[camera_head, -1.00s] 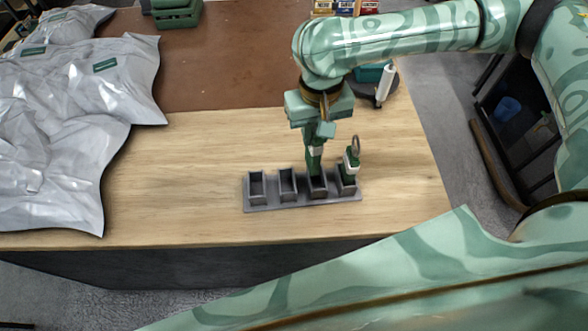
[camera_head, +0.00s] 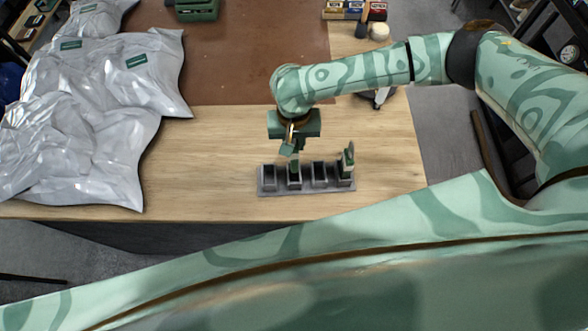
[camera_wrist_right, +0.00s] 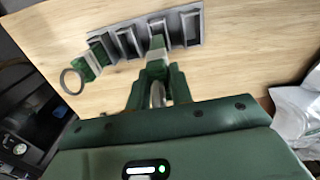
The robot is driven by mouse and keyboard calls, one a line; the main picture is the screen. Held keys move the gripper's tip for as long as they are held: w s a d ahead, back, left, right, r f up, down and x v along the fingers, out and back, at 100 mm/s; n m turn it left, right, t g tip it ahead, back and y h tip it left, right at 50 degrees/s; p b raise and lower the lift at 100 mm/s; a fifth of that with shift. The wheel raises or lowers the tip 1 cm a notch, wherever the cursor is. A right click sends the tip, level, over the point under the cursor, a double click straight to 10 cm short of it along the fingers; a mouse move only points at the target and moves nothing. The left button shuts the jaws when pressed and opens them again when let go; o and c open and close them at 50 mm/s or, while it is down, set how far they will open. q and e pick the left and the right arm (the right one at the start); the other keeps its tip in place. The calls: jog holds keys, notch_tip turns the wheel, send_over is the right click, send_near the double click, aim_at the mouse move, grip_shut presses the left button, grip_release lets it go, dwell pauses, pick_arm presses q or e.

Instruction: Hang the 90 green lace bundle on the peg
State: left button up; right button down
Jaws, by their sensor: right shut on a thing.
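My right gripper (camera_head: 294,151) points down over the dark grey slotted rack (camera_head: 268,190) on the wooden table. It is shut on a green bundle (camera_wrist_right: 157,47) with a pale ring end between the fingers in the right wrist view. The bundle's lower end is at the second slot from the left in the head view; I cannot tell how deep it sits. Another green bundle with a white band and a ring (camera_head: 349,158) stands in the rightmost slot; it also shows in the wrist view (camera_wrist_right: 88,67). No number is readable. I cannot make out a peg. My left gripper is out of view.
Crumpled silver bags (camera_head: 90,110) cover the table's left side. A brown mat (camera_head: 240,60) lies behind the rack, with a green crate (camera_head: 196,9) at the back. Small boxes (camera_head: 350,10) and a pale ball (camera_head: 379,31) are at the back right. Bare wood surrounds the rack.

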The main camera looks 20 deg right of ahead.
aim_at(294, 158)
notch_tip(294, 158, down, 8)
jog(key=shift+r, duration=0.1)
dwell(0.4)
jog(key=shift+f, duration=0.2)
jog(key=c, duration=1.2)
grip_release()
jog(key=shift+c, duration=0.2)
jog(key=shift+f, duration=0.1)
jog(key=shift+f+b, duration=0.15)
jog(key=shift+b, duration=0.8)
notch_tip(294, 158, up, 17)
jog(key=p, duration=0.2)
jog(key=shift+w+d+p, duration=0.15)
jog(key=shift+p, duration=0.2)
